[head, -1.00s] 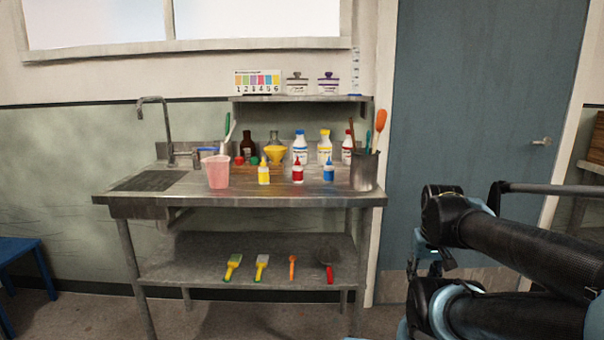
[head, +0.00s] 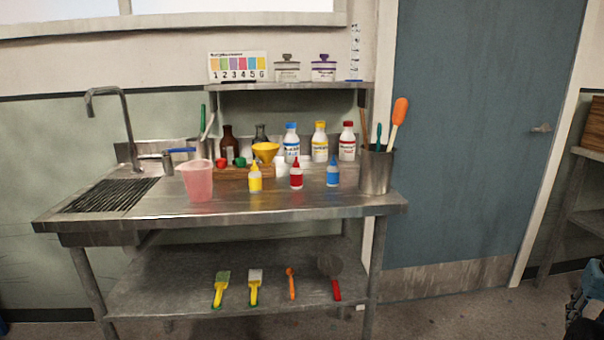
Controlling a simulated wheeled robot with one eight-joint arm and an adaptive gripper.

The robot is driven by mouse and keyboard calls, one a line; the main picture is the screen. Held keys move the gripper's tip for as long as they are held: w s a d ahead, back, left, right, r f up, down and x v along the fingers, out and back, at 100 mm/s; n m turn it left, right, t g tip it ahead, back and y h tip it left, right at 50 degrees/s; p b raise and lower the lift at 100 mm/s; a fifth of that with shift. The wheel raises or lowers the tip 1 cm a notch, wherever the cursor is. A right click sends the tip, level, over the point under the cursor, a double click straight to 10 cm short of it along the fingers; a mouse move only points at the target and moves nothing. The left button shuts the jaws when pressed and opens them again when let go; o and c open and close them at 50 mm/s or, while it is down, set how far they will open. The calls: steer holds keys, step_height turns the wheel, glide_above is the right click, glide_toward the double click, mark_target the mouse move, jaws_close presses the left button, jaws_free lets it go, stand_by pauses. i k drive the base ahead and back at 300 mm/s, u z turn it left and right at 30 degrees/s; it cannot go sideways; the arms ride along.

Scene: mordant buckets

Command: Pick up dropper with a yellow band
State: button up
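A small yellow dropper bottle (head: 255,178) with a narrow tip stands upright on the metal sink table (head: 300,208), near its front, right of the pink cup. It is the only small dropper bottle with yellow on it that I see; a separate band is too small to make out. A similar red bottle (head: 296,176) and a blue one (head: 333,174) stand to its right. My gripper is not clearly in view; only a dark and light-blue part of my arm shows at the lower right edge, well away from the table.
A pink cup (head: 197,181) stands left of the yellow bottle. Behind are a yellow funnel (head: 265,150) and several larger bottles. A metal utensil pot (head: 376,172) stands at the right end. A wall shelf (head: 290,87) hangs above. Floor right of the table looks clear.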

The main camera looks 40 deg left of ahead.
mark_target(255, 176)
steer(key=z, duration=0.7)
steer(key=k, duration=2.75)
steer(key=u, duration=1.6)
steer(key=i, duration=1.05)
